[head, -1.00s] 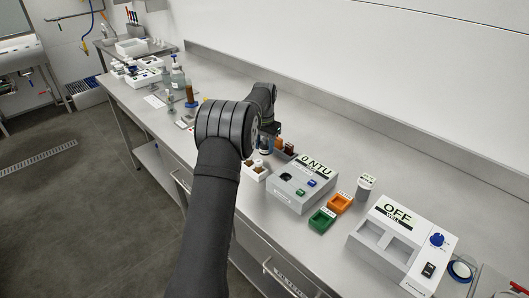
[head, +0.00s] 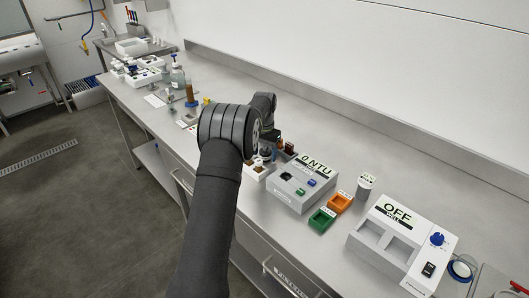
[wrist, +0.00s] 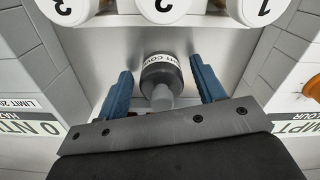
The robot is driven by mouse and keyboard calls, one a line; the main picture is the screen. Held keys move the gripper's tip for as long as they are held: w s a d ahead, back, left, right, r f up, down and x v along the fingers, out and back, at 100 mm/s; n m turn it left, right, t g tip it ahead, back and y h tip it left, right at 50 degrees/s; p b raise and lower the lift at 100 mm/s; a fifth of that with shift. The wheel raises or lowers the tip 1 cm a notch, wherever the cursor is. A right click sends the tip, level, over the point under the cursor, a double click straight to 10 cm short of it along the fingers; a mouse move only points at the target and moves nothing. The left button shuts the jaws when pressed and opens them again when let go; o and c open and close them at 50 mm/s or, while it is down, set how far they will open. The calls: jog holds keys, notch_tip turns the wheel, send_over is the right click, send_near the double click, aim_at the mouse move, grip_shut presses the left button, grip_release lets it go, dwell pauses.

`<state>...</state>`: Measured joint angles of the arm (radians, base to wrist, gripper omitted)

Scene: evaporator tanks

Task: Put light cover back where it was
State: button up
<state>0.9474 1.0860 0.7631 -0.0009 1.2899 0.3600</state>
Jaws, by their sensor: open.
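The light cover (wrist: 160,75) is a dark grey round piece with a white label band, partly readable as "...HT COV...", and a lighter grey knob towards the camera. In the wrist view it sits between the two blue fingers of my gripper (wrist: 161,72). The fingers are apart, with a visible gap on each side of the cover. In the head view my gripper (head: 268,150) is beyond my arm, behind the 0 NTU meter (head: 302,184). A dark round shape (head: 265,153), probably the cover, shows there, partly hidden.
White caps numbered 3 (wrist: 65,8), 2 (wrist: 163,8) and 1 (wrist: 262,8) stand close ahead.

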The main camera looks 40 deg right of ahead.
aim_at(265, 146)
notch_tip(265, 146, up, 12)
jog(key=shift+r, duration=0.15)
dwell(0.3)
notch_tip(265, 146, down, 12)
jog(key=shift+f, duration=0.15)
notch_tip(265, 146, up, 2)
jog(key=shift+r, duration=1.05)
